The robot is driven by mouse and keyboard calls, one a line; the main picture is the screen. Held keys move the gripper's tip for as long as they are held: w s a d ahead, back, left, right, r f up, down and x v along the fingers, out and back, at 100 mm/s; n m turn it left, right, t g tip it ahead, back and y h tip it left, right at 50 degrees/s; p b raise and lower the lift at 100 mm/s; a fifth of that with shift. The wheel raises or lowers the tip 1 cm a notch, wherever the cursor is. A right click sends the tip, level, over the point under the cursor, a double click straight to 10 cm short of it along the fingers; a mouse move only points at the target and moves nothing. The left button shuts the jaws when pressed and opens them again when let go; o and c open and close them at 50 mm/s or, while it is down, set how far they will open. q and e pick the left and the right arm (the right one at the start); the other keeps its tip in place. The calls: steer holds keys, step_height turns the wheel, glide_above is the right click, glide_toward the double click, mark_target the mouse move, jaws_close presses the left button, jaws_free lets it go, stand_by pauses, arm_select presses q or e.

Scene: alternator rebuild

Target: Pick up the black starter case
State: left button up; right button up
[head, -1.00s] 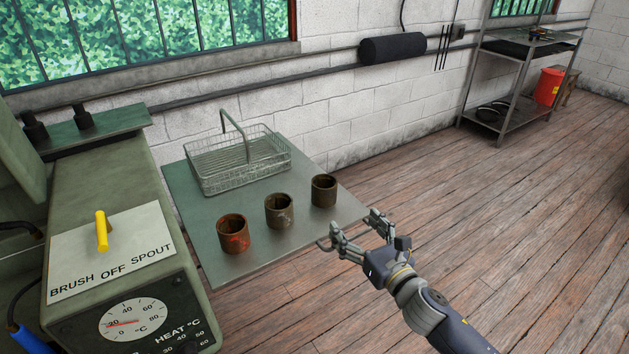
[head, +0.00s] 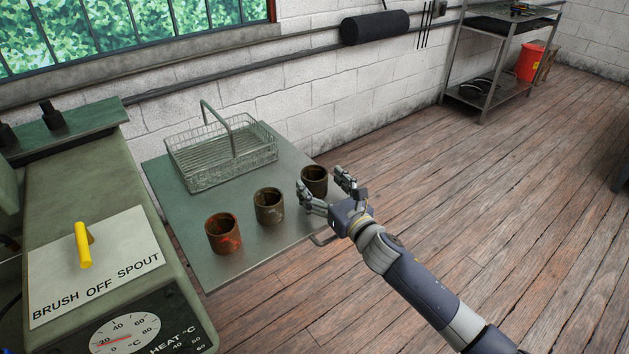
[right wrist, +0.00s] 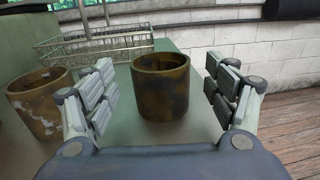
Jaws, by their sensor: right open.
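Three short, hollow cylindrical cases stand in a row on a green metal shelf (head: 186,225). The one I take as the black starter case (head: 315,178) is the dark, brown-stained one at the right end; it stands upright in the middle of the right wrist view (right wrist: 160,88). My right gripper (head: 327,186) is open, its fingers to either side of this case, with gaps showing in the right wrist view (right wrist: 162,95). It hides part of the case in the head view. My left gripper is not in view.
A grey-patched case (head: 269,207) stands close left of the dark one, near my left-hand finger. A red-marked case (head: 223,235) stands further left. A wire basket (head: 200,168) sits behind. A green heater machine (head: 95,200) stands left; open floor lies right.

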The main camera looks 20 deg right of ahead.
steer(key=shift+x, duration=1.9)
steer(key=shift+r, duration=0.15)
steer(key=c, duration=1.4)
steer(key=shift+r, duration=0.1)
steer(key=c, duration=0.4)
